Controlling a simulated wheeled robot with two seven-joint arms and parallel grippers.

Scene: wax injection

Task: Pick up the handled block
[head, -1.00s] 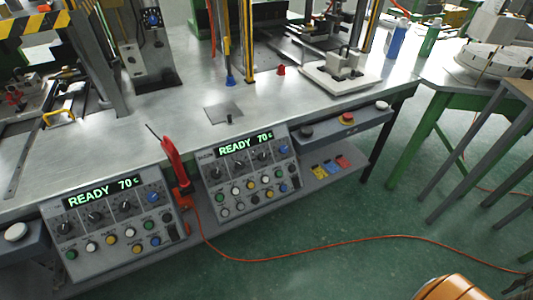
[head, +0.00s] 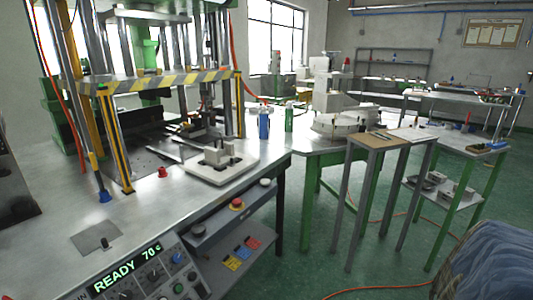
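A light grey block with a raised upright part (head: 217,155) sits on a white tray (head: 198,176) on the metal workbench, near its right edge. It looks like the handled block, but it is too small to make out the handle clearly. Neither of my grippers shows in the head view.
The metal bench (head: 150,205) has a press with a striped guard (head: 160,82) behind the tray. A wood-topped stand (head: 375,141) is to the right, with green floor between.

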